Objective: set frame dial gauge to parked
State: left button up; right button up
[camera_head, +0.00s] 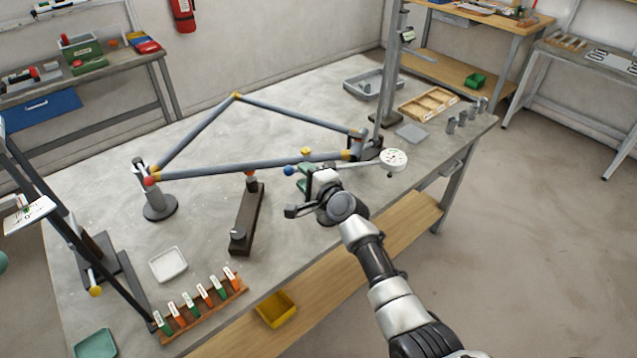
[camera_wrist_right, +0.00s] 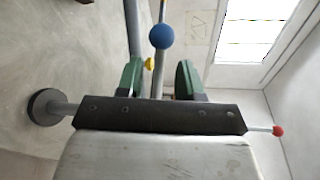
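The frame dial gauge (camera_head: 393,159) has a round white face with coloured marks, at the right end of the tube frame (camera_head: 240,166). A blue ball (camera_head: 289,171) is left of my right gripper (camera_head: 302,177) in the head view. In the right wrist view the blue ball (camera_wrist_right: 160,36) is on a thin rod, in line with the gap between my green fingertips (camera_wrist_right: 160,75). The right gripper is open and empty. My left gripper is not in view.
A dark block (camera_head: 246,220) and a white tray (camera_head: 168,264) are left of my right arm. A slotted rack (camera_head: 205,312) stands at the near edge. Bare tabletop (camera_head: 110,190) shows at the left.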

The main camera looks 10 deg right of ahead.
jog(key=v, duration=0.7)
jog(key=shift+s, duration=0.1)
jog(key=s+d+f+n+g+h+b, duration=0.15)
jog(key=s+f, duration=0.35)
jog(key=f, duration=0.6)
jog(key=s+d+f+n+g+h+b, duration=0.1)
jog(key=s+f+n+g, duration=0.35)
jog(key=f, duration=0.75)
jog(key=s+d+f+n+h+b, duration=0.1)
jog(key=s+d+f+h, duration=0.1)
jog(key=s+f, duration=0.7)
jog(key=s+d+f+n+g+h+b, duration=0.1)
jog(key=s+d+f+n+g, duration=0.1)
jog(key=s+f, duration=0.5)
jog(key=s+d+f+n+g+b, duration=0.1)
jog(key=s+d+f+n+g, duration=0.2)
jog(key=s, duration=1.3)
jog(key=s+d+f+n+g+h+b, duration=0.1)
jog(key=s+f+n, duration=0.4)
jog(key=s+f, duration=0.7)
jog(key=d+g, duration=0.1)
jog(key=d, duration=0.1)
jog(key=shift+s+d+f+n+g+h, duration=0.3)
jog(key=shift+d+f+n+h, duration=0.05)
jog(key=shift+n, duration=0.05)
